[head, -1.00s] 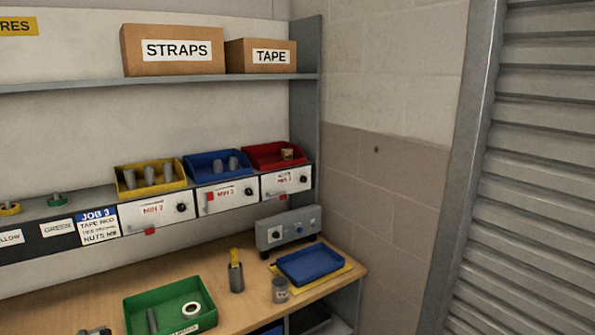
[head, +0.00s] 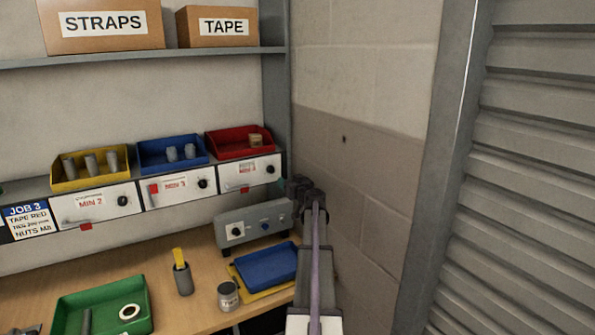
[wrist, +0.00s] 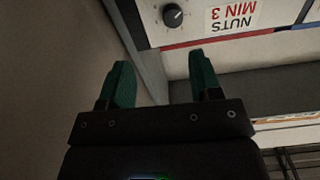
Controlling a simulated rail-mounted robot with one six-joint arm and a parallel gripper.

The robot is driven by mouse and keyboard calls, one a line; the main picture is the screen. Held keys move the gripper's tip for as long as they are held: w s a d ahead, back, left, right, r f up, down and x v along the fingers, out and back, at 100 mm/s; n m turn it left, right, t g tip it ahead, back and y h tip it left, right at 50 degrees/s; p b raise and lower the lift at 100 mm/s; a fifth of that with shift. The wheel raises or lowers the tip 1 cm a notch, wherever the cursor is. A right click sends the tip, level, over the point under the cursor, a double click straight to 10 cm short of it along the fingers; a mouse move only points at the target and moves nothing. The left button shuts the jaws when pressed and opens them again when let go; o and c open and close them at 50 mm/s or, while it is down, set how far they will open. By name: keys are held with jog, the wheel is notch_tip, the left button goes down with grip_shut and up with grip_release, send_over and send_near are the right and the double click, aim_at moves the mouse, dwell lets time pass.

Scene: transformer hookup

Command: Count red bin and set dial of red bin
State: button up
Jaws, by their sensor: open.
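The red bin (head: 226,151) stands at the right end of the bin ledge in the head view. One small tan item (head: 256,140) shows inside it; its front wall may hide more. Below it is a white panel labelled MIN 3 (head: 232,180) with a black dial (head: 270,169) and a red tab. The dial (wrist: 172,15) and the upside-down label NUTS MIN 3 (wrist: 231,15) show at the top of the wrist view. My gripper (wrist: 163,78) is open and empty, its green fingers apart from the dial.
Yellow (head: 62,185) and blue (head: 150,168) bins stand to the left with their own dial panels. A grey box with knobs (head: 232,231), a blue tray (head: 270,264), a cup and a green tray (head: 65,320) are on the bench. A grey upright and wall stand close on the right.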

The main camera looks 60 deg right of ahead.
aim_at(272, 171)
jog(key=shift+n, duration=0.3)
jog(key=x, duration=0.3)
jog(key=a+x, duration=0.1)
jog(key=x, duration=0.3)
jog(key=w+x, duration=0.1)
jog(key=x, duration=0.3)
jog(key=shift+s+a+r, duration=0.1)
jog(key=shift+a+r, duration=0.05)
jog(key=shift+a, duration=0.25)
jog(key=shift+c, duration=0.5)
jog(key=c, duration=0.8)
jog(key=shift+c, duration=0.2)
